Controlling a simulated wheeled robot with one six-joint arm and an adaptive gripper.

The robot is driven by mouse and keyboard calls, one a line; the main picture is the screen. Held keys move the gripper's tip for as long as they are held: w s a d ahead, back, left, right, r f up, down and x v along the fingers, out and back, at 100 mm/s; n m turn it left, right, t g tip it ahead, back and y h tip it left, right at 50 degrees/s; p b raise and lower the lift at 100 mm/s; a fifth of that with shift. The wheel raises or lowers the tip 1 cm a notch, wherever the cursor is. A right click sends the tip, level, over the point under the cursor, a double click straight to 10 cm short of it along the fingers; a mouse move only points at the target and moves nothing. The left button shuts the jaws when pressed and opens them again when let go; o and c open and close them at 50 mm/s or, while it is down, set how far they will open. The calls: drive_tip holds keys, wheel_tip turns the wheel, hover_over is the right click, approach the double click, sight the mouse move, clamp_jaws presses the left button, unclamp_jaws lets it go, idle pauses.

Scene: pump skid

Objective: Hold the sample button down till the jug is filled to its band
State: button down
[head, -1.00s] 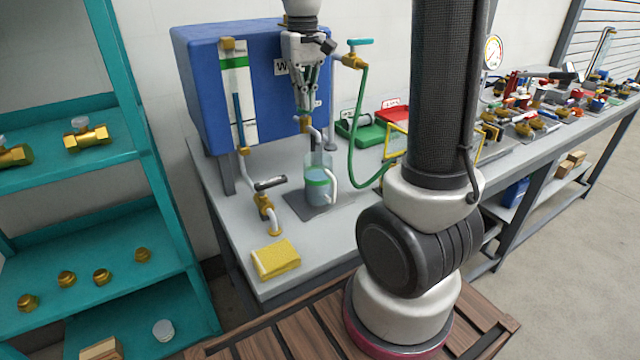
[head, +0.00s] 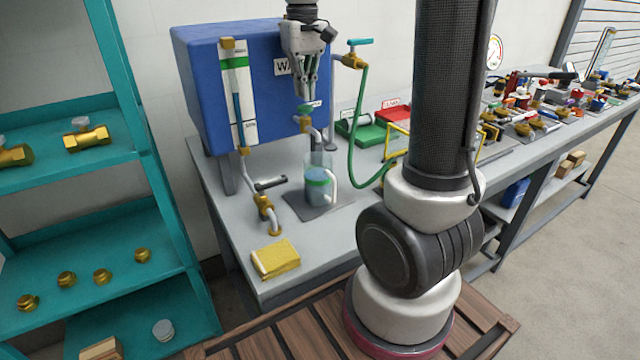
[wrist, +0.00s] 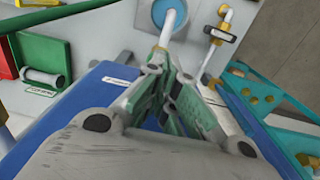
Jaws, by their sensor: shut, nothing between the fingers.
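The clear jug (head: 319,172) stands upright under the spout on a grey plate. It holds bluish water, and its surface looks slightly above the green band (head: 317,181). The green sample button (head: 307,107) sits on top of the brass sample valve (head: 305,124) at the front of the blue tank (head: 200,75). My gripper (head: 307,97) points down, shut and empty, with its fingertips just above the button; a small gap seems to show. In the wrist view my gripper (wrist: 178,78) hides the button, and the jug (wrist: 168,14) shows beyond it.
A sight gauge (head: 238,95) is on the tank's left. A tap with a green hose (head: 361,130) hangs close on my gripper's right. Green and red bins (head: 360,130) stand behind.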

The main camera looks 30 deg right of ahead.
idle(0.4)
drive_tip(key=shift+r, duration=2.5)
drive_tip(key=shift+w, duration=0.1)
